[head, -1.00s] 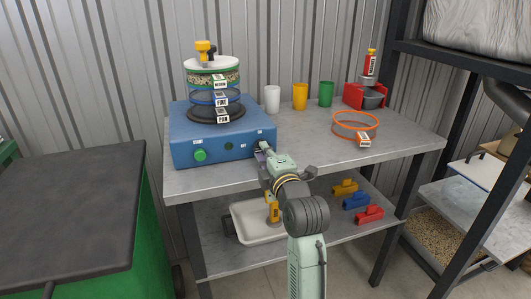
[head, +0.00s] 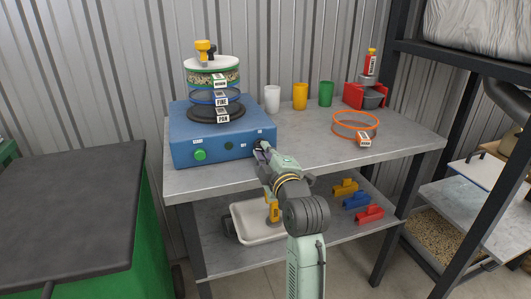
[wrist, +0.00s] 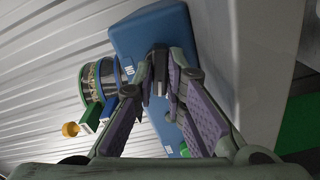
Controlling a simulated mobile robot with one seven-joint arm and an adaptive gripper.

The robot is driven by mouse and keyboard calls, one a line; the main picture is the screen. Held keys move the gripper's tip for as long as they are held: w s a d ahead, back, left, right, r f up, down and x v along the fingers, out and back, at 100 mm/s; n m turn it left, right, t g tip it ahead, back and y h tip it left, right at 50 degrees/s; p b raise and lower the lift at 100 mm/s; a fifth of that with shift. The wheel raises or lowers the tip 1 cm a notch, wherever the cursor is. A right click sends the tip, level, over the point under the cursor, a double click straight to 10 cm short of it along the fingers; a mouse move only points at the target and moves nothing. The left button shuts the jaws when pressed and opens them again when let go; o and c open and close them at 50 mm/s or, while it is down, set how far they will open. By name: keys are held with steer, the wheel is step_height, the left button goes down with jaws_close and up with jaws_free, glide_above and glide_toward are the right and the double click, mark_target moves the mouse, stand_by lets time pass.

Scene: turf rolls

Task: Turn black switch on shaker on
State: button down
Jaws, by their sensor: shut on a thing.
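The blue shaker (head: 222,148) stands on the left part of the grey table, with a green button (head: 200,155) at the left of its front face. My gripper (head: 261,151) is at the right end of that front face. In the wrist view, my gripper (wrist: 160,92) has its two purple-padded fingers closed around the black switch (wrist: 158,84), which sticks out from the blue face. In the head view the gripper mostly hides the switch, so I cannot read its position there.
A sieve stack (head: 214,88) sits on the shaker. White (head: 272,98), yellow (head: 300,96) and green (head: 326,94) cups stand behind on the table. An orange sieve ring (head: 355,125) lies to the right. The lower shelf holds a white tray (head: 245,228) and colored scoop-like pieces.

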steer(key=m, duration=0.3)
steer(key=shift+m+p, duration=0.3)
steer(key=shift+m, duration=0.1)
steer(key=m+p, duration=0.1)
steer(key=m, duration=0.2)
steer(key=shift+m, duration=0.3)
steer(key=m+p, duration=0.1)
steer(key=m, duration=0.3)
steer(key=shift+p, duration=0.4)
steer(key=shift+m+p, duration=0.5)
steer(key=shift+m, duration=0.9)
steer(key=c, duration=1.6)
jaws_free()
steer(key=shift+c, duration=0.2)
steer(key=shift+s+d, duration=0.1)
steer(key=v, duration=1.1)
steer(key=shift+s, duration=0.35)
